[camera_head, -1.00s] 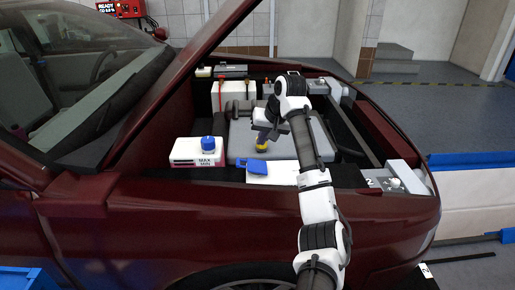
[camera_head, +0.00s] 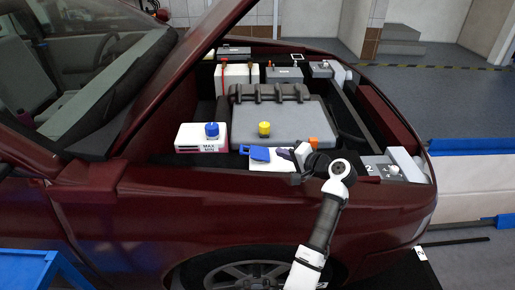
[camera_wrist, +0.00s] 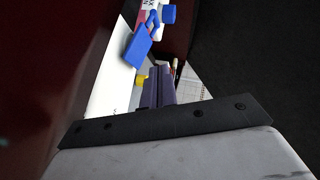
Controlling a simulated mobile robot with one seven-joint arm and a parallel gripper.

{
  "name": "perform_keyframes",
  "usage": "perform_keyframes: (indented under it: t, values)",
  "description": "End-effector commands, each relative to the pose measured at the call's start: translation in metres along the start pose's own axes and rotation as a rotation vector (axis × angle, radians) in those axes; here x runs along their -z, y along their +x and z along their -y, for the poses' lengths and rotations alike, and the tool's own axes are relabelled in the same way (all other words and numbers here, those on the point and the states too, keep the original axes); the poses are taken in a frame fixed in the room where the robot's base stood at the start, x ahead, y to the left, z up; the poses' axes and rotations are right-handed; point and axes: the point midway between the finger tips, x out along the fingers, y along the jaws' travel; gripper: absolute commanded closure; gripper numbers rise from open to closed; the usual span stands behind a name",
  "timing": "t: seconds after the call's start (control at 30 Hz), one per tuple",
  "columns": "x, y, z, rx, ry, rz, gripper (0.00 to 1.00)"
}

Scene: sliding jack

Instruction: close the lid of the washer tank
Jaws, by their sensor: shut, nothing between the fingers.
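The washer tank (camera_head: 282,164) is the low white tank at the near edge of the engine bay. Its blue lid (camera_head: 259,153) is at the tank's left part. The lid also shows in the wrist view (camera_wrist: 138,48), as a tilted blue flap with a narrower blue part beside it. I cannot tell how far open it stands. My gripper (camera_head: 284,154) is just right of the lid, low over the tank. Its purple fingers (camera_wrist: 160,86) are together and empty in the wrist view. I cannot tell whether they touch the tank.
A white tank with a round blue cap (camera_head: 212,130) stands left of the lid. A yellow cap (camera_head: 264,129) is behind it, before the grey engine cover (camera_head: 300,115). The raised hood (camera_head: 185,70) slopes on the left. The dark red fender (camera_head: 160,200) lies in front.

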Motion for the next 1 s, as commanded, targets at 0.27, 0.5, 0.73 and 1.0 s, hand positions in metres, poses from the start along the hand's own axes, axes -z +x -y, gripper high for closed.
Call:
perform_keyframes:
  t: [0.27,0.5,0.73,1.0]
  values:
    - [0.000,0.040,0.003,0.000,0.002,0.004,1.00]
    - [0.000,0.092,0.003,0.000,0.001,0.005,1.00]
    - [-0.020,0.118,0.002,-0.002,0.001,0.002,1.00]
    - [-0.029,0.127,0.000,-0.001,0.000,0.001,1.00]
